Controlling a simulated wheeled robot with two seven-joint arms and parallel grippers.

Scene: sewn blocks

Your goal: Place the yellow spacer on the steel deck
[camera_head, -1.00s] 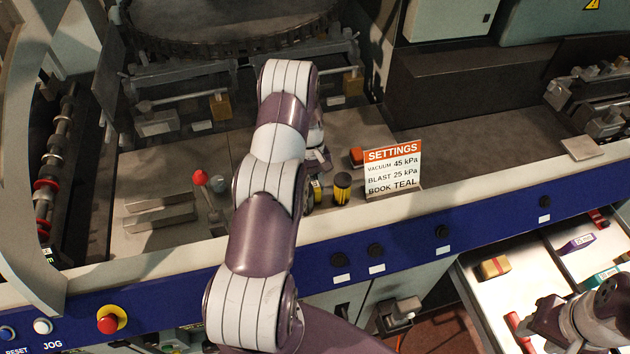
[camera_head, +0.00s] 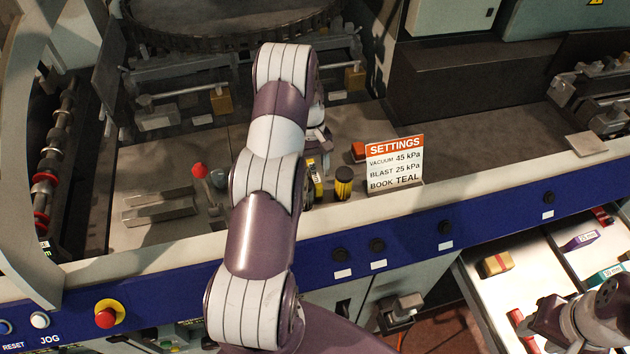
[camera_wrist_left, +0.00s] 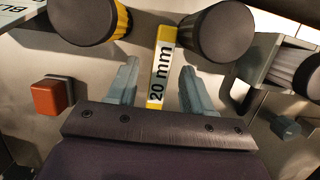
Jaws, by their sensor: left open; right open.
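The yellow spacer (camera_wrist_left: 162,62), a slim bar with a white "20 mm" label, shows in the left wrist view between the fingers of my left gripper (camera_wrist_left: 160,80). The fingers are open, with gaps on both sides of the spacer. In the head view my left arm hides most of this gripper and largely covers the spot. The grey steel deck (camera_head: 355,120) spreads around and behind the arm. My right gripper (camera_head: 543,322) is open at the lower right, over the drawer area; its fingers are only partly visible.
A yellow-and-black cylinder (camera_head: 344,183) stands beside the left gripper; two dark-topped cylinders flank the spacer in the wrist view. A red block (camera_head: 358,151) and settings sign (camera_head: 394,163) stand to the right. A red-knobbed lever (camera_head: 200,171) stands left. An open drawer (camera_head: 480,300) holds several blocks.

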